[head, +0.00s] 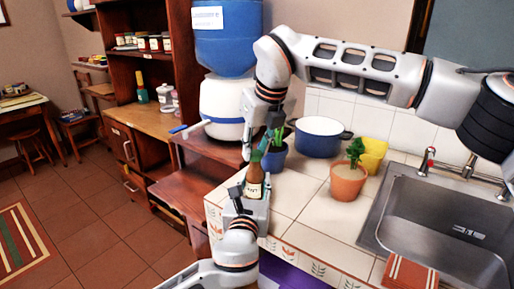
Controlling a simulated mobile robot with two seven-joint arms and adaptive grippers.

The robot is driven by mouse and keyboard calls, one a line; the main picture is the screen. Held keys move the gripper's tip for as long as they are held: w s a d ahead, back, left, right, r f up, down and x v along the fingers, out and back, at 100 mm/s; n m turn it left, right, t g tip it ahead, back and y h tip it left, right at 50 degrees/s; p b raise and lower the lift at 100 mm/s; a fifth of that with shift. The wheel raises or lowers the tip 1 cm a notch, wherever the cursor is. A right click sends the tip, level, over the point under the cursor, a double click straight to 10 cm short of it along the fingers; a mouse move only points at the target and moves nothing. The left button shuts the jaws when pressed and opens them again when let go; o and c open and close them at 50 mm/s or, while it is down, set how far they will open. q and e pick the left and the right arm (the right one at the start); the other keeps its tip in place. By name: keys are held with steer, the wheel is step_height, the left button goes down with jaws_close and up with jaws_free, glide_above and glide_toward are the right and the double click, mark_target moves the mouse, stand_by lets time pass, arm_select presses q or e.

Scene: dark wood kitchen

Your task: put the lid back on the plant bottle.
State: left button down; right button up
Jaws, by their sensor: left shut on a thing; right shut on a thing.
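The plant bottle (254,184) is brown with a dark label and stands upright near the left end of the tiled counter. My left gripper (248,192) is below and around it, shut on its body. A small dark green lid (256,157) shows right at the top of the bottle's neck. My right gripper (262,143) comes down from above and is shut on the lid, its fingers partly hiding it. I cannot tell whether the lid touches the neck or is just above it.
A blue pot (274,162) with a plant stands close behind the grippers. A terracotta pot (347,184), a blue cooking pot (318,141) and a yellow pot (373,155) stand to the right. The sink (440,225) is farther right. A water dispenser (222,108) stands behind, left.

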steer(key=m, duration=0.1)
steer(key=m+h, duration=0.1)
steer(key=m, duration=0.1)
steer(key=shift+a+m+t, duration=0.2)
steer(key=shift+m+t, duration=0.1)
steer(key=m+h, duration=0.2)
steer(key=m, duration=0.3)
steer(key=shift+a, duration=0.1)
steer(key=o, duration=0.7)
steer(key=shift+r, duration=0.1)
steer(key=shift+r, duration=2.15)
steer(key=shift+o, duration=0.5)
